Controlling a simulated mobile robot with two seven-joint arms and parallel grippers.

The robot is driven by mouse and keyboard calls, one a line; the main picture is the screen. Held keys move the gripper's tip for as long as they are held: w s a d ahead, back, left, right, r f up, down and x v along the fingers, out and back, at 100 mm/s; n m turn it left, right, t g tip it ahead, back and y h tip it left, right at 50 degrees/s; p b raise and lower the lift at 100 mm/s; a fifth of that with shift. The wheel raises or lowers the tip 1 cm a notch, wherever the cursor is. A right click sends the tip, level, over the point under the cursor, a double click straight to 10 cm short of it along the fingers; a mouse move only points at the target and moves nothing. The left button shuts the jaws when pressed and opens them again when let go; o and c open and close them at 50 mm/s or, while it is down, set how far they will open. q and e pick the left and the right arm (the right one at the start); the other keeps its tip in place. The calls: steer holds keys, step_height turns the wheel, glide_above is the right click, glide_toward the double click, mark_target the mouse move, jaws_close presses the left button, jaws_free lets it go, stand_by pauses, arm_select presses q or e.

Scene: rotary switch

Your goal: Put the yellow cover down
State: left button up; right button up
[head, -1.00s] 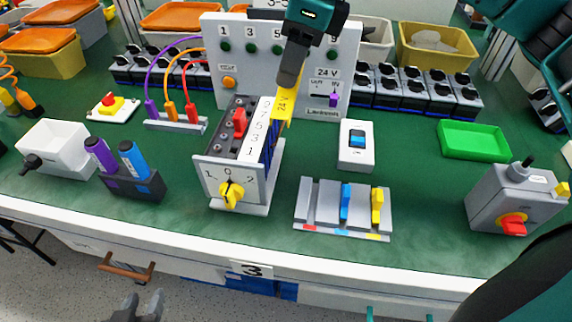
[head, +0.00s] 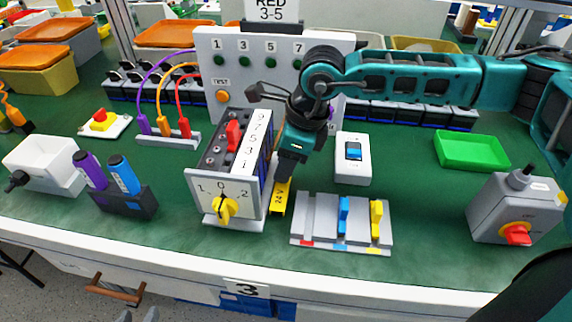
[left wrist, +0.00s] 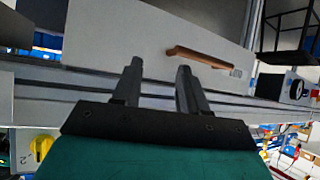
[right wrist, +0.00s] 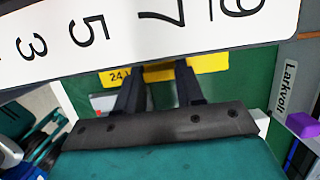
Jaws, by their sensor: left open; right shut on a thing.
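The yellow cover (head: 279,196), a small bar with 24 V lettering, is in my right gripper (head: 286,174), low over the green mat just right of the rotary switch box. The right wrist view shows the yellow cover (right wrist: 212,72) across the fingertips of my right gripper (right wrist: 160,76), partly hidden behind them. I cannot tell if its lower end touches the mat. The rotary switch box (head: 222,190) has a yellow knob (head: 226,207), a red part on top and a numbered white strip (right wrist: 140,38). My left gripper (left wrist: 157,72) is open and empty, below the table's front edge.
The grey rack (head: 314,226) with blue and yellow pieces stands close right of the cover. A white switch box (head: 352,165) is behind it. The panel (head: 240,60) with numbered buttons stands at the back. Bare mat (head: 420,205) lies toward the right.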

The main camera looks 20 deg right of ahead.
steer(key=shift+f, duration=0.45)
steer(key=shift+f, duration=0.25)
steer(key=o, duration=1)
steer(key=shift+r, duration=0.1)
steer(key=shift+r, duration=0.1)
